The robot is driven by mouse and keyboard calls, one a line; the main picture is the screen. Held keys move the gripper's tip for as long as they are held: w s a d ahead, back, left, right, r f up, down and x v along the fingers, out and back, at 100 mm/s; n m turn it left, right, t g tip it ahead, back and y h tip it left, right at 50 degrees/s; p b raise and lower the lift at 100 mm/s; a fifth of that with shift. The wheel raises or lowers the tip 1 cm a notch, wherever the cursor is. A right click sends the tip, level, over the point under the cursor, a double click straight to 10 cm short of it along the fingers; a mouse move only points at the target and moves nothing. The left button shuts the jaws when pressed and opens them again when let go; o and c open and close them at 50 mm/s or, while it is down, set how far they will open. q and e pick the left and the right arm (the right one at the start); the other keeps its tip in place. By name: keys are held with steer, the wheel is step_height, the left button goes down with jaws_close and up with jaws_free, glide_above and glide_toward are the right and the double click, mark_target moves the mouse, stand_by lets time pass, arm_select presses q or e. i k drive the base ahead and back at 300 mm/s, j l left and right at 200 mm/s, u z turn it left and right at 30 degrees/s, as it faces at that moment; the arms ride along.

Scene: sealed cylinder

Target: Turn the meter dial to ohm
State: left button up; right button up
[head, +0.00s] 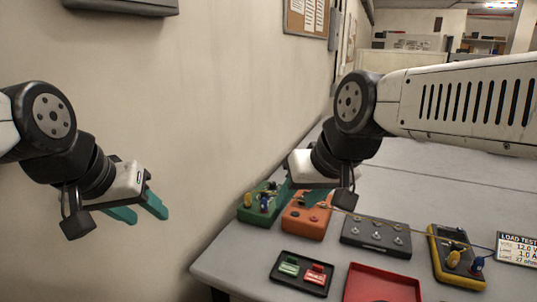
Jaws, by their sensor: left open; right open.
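The yellow-edged meter (456,257) lies on the table at the right, with a dark face and a small display near its top. Yellow and blue plugs or knobs sit on its lower part; I cannot make out the dial or its setting. My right gripper (302,192) has teal fingers and is open and empty, above the green and orange boxes, well left of the meter. My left gripper (143,211) is open and empty in front of the wall, left of the table and far from the meter.
A green box (258,207), an orange box (305,222) and a grey box with several knobs (376,237) line the table. A thin wire runs toward the meter. A black tray (302,272), a red tray (383,285) and a load test card (516,249) lie nearby. The table's back right is clear.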

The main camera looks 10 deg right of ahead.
mark_target(455, 246)
steer(key=k+j+z, duration=0.1)
steer(key=k, duration=0.4)
steer(key=i+z, duration=0.15)
steer(key=z, duration=1.6)
steer(key=i+j+z, duration=0.25)
steer(key=j, duration=0.15)
